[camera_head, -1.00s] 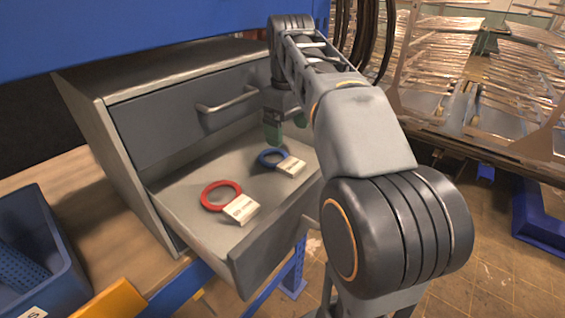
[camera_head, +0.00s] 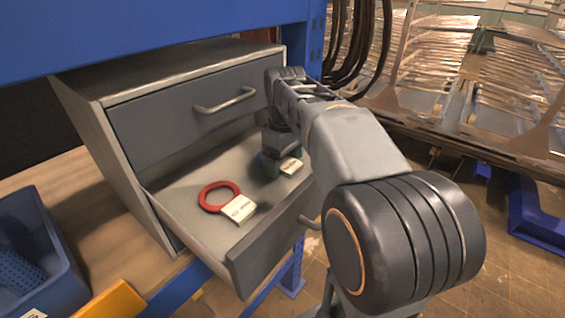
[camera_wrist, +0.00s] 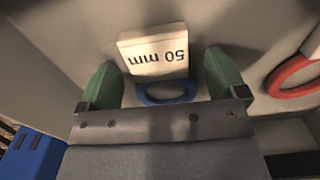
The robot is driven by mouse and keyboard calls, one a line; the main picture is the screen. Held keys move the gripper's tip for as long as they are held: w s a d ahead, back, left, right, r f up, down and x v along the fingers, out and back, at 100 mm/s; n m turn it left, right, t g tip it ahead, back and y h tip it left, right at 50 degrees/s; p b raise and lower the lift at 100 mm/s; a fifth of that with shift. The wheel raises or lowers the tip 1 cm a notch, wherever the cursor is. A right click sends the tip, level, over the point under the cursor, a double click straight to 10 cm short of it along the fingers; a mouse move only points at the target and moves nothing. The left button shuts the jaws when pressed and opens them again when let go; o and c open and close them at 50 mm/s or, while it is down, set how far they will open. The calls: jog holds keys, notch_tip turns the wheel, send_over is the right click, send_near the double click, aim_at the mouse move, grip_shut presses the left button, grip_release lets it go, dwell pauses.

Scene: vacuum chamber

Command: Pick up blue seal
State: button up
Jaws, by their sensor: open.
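The blue seal (camera_wrist: 168,97) is a blue ring with a white tag (camera_wrist: 153,54) reading "50 mm". In the wrist view it lies between the two green fingertips of my gripper (camera_wrist: 164,82), with the ring partly hidden by the gripper body. In the head view my gripper (camera_head: 282,165) is lowered over it inside the open drawer (camera_head: 190,228).
A red seal (camera_head: 219,195) with a white tag lies in the same drawer, and it also shows in the wrist view (camera_wrist: 291,78). The drawer walls stand around both seals. A closed drawer (camera_head: 187,112) is above. A blue bin (camera_head: 35,255) stands at left.

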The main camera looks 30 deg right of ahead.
jog(key=c, duration=1.1)
jog(key=shift+r, duration=0.1)
jog(key=shift+w+r, duration=0.1)
jog(key=shift+r, duration=0.5)
jog(key=s+a+r+b, duration=0.3)
jog(key=s+a+r, duration=0.2)
jog(key=s+r, duration=0.6)
jog(key=shift+s+r, duration=0.35)
jog(key=shift+s, duration=0.75)
